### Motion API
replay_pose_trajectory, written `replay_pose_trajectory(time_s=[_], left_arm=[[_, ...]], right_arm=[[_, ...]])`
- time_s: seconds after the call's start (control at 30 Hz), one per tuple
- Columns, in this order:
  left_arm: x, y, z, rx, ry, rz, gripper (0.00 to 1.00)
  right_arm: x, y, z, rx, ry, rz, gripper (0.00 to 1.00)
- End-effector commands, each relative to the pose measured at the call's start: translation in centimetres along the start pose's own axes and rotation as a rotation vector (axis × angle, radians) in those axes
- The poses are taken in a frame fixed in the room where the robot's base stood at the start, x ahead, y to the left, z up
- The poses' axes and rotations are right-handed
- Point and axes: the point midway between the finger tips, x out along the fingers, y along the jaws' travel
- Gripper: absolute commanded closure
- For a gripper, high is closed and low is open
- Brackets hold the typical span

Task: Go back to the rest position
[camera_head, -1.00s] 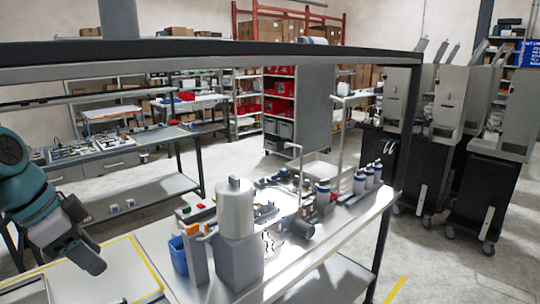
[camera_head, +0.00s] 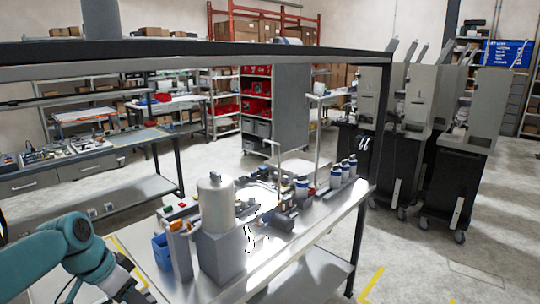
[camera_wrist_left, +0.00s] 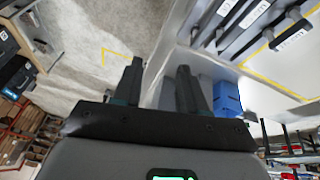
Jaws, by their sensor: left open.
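My left arm comes in from the lower left of the head view, and its gripper end is at or below the bottom edge there. In the left wrist view my left gripper (camera_wrist_left: 158,88) shows two dark fingers standing apart, with nothing between them. Beyond the fingers are the pale floor and the edge of a light worktop. A blue bin (camera_wrist_left: 228,98) is just right of the fingers in that view, apart from them. The blue bin also shows in the head view (camera_head: 162,252) at the left end of the metal bench. My right gripper is in neither view.
The metal bench (camera_head: 318,222) carries a grey cylinder on a block (camera_head: 215,205) and several white bottles (camera_head: 345,170). A dark frame beam (camera_head: 200,55) crosses above it. Black and grey dispenser cabinets (camera_head: 440,170) stand at the right. The floor (camera_head: 440,265) in front is clear.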

Motion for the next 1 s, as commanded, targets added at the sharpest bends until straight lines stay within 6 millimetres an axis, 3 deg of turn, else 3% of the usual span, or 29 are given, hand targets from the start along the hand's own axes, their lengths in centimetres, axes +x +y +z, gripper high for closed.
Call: replay_pose_trajectory(time_s=[0.13, 0.23, 0.3, 0.43, 0.53, 0.7, 0.8, 1.0], left_arm=[[10.0, 1.9, 1.6, -0.115, -0.040, 0.039, 0.58], [17.7, 4.5, 4.2, -0.224, -0.066, 0.059, 0.58], [22.4, 7.1, 6.7, -0.303, -0.085, 0.071, 0.58], [29.2, 12.8, 12.6, -0.456, -0.126, 0.090, 0.58], [32.1, 17.1, 17.2, -0.565, -0.154, 0.096, 0.58], [33.3, 21.9, 22.4, -0.690, -0.183, 0.098, 0.58], [33.3, 22.9, 23.5, -0.721, -0.184, 0.095, 0.58], [33.3, 23.0, 23.6, -0.724, -0.184, 0.095, 0.58]], right_arm=[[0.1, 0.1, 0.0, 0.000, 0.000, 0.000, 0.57], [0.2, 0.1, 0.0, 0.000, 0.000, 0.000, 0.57], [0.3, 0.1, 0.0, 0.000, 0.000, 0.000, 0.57], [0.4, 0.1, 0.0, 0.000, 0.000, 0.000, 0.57], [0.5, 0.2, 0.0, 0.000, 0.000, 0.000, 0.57], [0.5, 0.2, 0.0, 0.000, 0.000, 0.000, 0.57], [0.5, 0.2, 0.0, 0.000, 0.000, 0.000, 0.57], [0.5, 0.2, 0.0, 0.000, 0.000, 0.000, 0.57]])
